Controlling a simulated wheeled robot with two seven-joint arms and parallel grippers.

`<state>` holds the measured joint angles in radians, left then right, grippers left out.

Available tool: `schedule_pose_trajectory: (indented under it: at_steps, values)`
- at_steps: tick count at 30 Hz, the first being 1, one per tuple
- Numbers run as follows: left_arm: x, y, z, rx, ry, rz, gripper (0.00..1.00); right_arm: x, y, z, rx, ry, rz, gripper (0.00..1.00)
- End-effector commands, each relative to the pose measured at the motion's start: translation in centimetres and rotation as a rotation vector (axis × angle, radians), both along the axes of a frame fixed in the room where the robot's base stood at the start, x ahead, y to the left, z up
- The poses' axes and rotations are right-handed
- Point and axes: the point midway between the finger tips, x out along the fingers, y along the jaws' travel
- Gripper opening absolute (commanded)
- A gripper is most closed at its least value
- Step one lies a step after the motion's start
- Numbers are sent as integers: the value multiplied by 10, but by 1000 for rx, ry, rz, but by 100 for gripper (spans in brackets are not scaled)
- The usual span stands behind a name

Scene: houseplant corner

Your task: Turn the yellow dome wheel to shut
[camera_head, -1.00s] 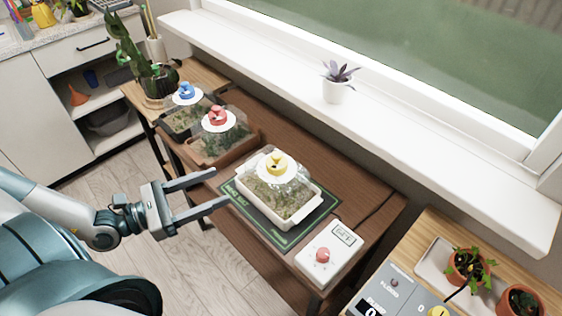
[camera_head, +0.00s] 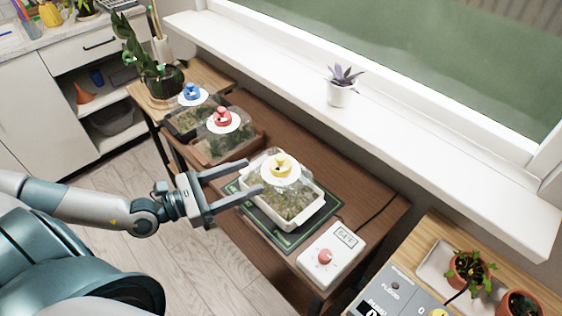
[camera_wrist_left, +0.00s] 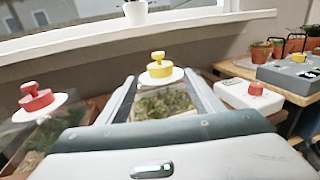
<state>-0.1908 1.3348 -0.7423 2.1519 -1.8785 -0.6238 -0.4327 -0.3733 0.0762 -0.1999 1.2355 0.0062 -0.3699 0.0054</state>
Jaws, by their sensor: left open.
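The yellow dome wheel (camera_head: 281,165) sits on a white disc on top of a clear dome over a white tray of seedlings (camera_head: 318,214). The tray stands on a dark green mat (camera_head: 290,243). My left gripper (camera_head: 247,178) is open and empty, with its fingers pointing at the dome from the left, short of the wheel. In the left wrist view the yellow wheel (camera_wrist_left: 159,65) shows ahead between the two fingers, a little beyond their tips. My right gripper is not in view.
Domes with a red wheel (camera_head: 222,117) and a blue wheel (camera_head: 192,91) stand further left on the bench. A white control box with a red knob (camera_head: 325,256) is to the right of the mat. A potted purple plant (camera_head: 342,86) stands on the windowsill.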

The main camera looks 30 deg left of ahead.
Motion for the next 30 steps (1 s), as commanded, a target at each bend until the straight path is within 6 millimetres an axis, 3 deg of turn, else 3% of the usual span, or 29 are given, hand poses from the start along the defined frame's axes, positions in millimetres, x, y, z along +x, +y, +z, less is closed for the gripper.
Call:
schedule_pose_trajectory:
  at_steps: [18,30]
  values:
    - [72,-49,3,-1,-2,1,60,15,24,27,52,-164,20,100]
    - [84,-59,0,1,1,-1,60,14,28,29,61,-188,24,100]
